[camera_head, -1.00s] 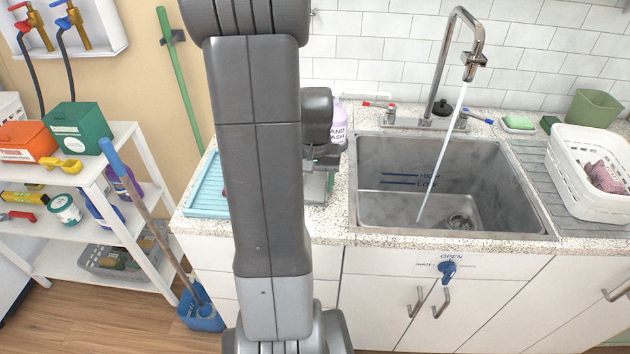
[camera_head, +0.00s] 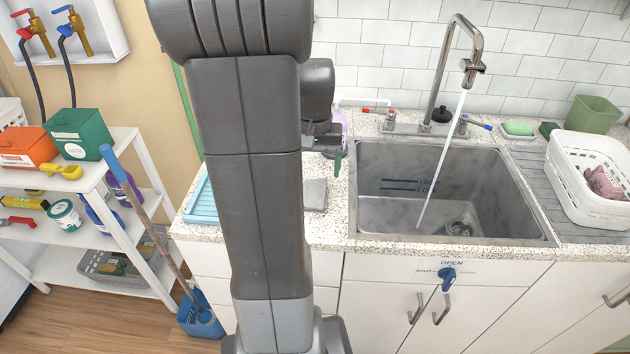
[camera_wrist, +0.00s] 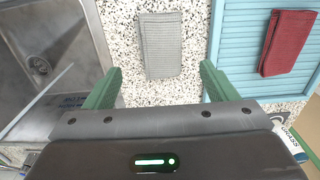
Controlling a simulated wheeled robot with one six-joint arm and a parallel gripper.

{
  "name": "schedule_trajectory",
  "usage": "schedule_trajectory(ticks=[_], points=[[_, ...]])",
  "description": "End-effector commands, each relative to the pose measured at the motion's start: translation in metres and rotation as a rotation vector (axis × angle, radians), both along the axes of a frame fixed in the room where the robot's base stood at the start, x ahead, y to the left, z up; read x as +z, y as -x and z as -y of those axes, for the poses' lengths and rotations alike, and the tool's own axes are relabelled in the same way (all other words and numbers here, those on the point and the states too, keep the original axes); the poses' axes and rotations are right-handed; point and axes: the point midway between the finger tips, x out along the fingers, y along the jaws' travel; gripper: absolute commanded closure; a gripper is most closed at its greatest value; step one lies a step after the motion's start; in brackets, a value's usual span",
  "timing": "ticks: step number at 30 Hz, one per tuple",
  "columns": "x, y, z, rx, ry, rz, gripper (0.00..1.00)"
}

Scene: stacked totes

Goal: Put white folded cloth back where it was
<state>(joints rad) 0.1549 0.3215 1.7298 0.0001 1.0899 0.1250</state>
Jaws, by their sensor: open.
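The white folded cloth (camera_wrist: 161,45), which looks light grey here, lies flat on the speckled counter (camera_wrist: 118,22) between the sink and the blue slatted tray (camera_wrist: 240,45). It also shows in the head view (camera_head: 315,194), just right of my arm. My gripper (camera_wrist: 160,84) is open and empty, with its two green fingers spread apart. In the wrist view the cloth is beyond the gap between the fingertips, clear of both. In the head view my gripper (camera_head: 338,160) is above the counter beside the sink, partly hidden by my arm.
A red folded cloth (camera_wrist: 287,42) lies on the blue tray. Water runs from the faucet (camera_head: 474,68) into the sink (camera_head: 390,212). A purple soap bottle (camera_head: 341,120) stands behind my gripper. A white basket (camera_head: 590,190) is at the right.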

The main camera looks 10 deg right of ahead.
Motion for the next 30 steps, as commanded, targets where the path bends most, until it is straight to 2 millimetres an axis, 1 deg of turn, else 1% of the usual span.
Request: schedule_trajectory(ticks=[1,3,6,9,13,30], points=[[0.012,-0.001,0.0,0.0,0.001,0.004,0.21],[0.024,0.0,0.0,0.0,0.0,0.004,0.21],[0.037,-0.001,0.0,0.0,0.001,0.003,0.21],[0.044,0.0,0.0,0.0,0.0,0.001,0.21],[0.048,0.0,0.0,0.0,0.0,0.0,0.21],[0.047,0.0,0.0,0.0,0.0,-0.001,0.21]])
